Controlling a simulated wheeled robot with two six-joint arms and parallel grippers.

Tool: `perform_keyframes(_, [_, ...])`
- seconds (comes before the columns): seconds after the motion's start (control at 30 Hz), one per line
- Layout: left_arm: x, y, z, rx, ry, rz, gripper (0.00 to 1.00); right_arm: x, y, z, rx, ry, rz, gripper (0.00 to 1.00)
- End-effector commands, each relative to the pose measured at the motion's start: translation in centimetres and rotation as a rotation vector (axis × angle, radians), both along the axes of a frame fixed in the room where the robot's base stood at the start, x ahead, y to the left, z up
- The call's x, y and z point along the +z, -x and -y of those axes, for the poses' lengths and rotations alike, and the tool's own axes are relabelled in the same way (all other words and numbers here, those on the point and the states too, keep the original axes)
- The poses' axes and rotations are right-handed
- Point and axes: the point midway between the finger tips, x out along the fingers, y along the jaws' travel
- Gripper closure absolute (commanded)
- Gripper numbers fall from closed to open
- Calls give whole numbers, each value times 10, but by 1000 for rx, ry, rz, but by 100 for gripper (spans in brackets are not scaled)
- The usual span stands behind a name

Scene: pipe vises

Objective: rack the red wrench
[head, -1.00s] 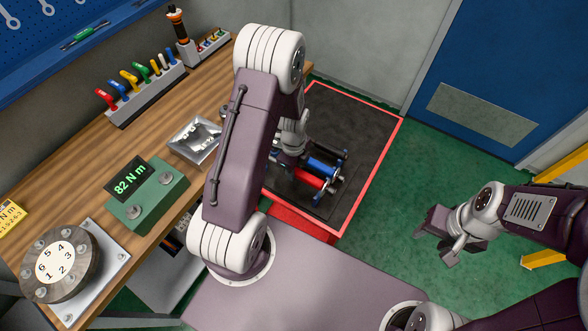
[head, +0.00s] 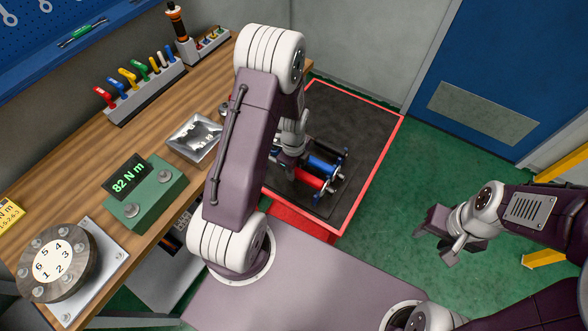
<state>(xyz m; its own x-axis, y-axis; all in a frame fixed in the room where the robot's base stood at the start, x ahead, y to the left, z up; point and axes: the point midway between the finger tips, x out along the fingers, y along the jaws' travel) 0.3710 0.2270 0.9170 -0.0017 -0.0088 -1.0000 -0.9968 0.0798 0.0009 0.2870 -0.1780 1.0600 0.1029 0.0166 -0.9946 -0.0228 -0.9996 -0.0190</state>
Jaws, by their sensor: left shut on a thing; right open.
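My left gripper (head: 287,166) reaches down over the red-rimmed black tray, at the left end of a red cylinder (head: 309,179) and a blue cylinder (head: 323,164) lying side by side. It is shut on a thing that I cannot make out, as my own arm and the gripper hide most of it. A red-handled tool (head: 104,97) stands at the near end of a grey rack (head: 142,101) on the bench, with several other coloured handles beside it. I cannot tell whether it is a wrench. My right gripper (head: 455,248) is open and empty over the green floor.
The wooden bench (head: 75,170) runs along the left. It bears a green box with an "82 N m" display (head: 146,195), a metal tray (head: 195,139) and a numbered dial (head: 55,262). A smaller rack (head: 208,46) stands behind. The tray's far part (head: 350,115) is clear.

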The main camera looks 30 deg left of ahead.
Motion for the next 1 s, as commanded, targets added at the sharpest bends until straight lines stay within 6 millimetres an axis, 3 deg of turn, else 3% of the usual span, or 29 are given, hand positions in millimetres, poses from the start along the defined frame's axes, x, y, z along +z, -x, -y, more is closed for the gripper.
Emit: perform_keyframes(1.0, [-14,0,0,0,0,1,100,-12,0,0,0,0,0,52])
